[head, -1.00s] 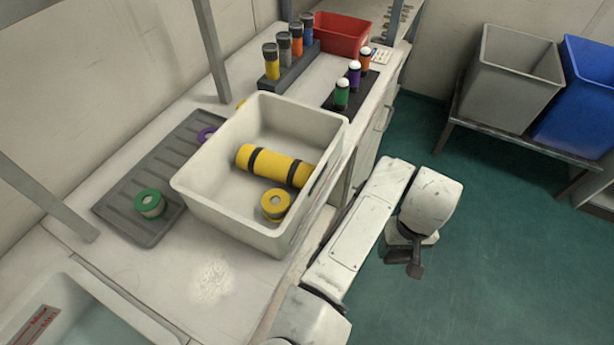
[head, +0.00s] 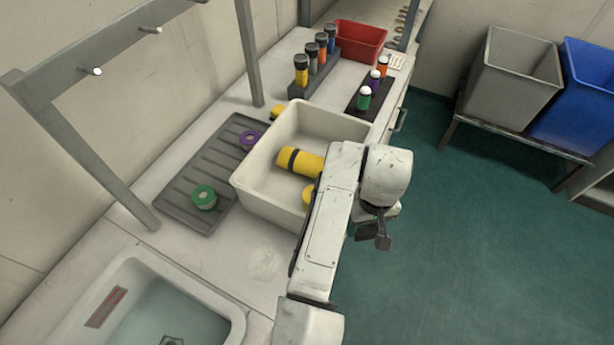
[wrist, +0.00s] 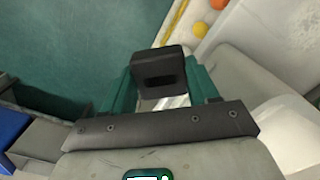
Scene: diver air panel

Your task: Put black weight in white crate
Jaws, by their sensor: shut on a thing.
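The black weight (wrist: 160,66), a dark block with a slot in it, is held between the teal fingers of my gripper (wrist: 163,84) in the wrist view. In the head view my gripper (head: 376,226) hangs over the green floor, to the right of the white crate. A dark piece at its end is probably the weight, small and partly hidden. The white crate (head: 262,200) stands on the counter. Inside it are a yellow cylinder (head: 309,164) with black bands and a yellow ring-shaped piece (head: 308,194). My arm hides the crate's right side and part of both.
A grey ribbed tray (head: 180,203) left of the crate holds a green roll (head: 204,197) and a purple one (head: 250,139). Banded bottles (head: 301,72) and a red bin (head: 360,40) stand behind. A sink (head: 160,305) is in front. Grey (head: 510,85) and blue (head: 580,95) bins stand right.

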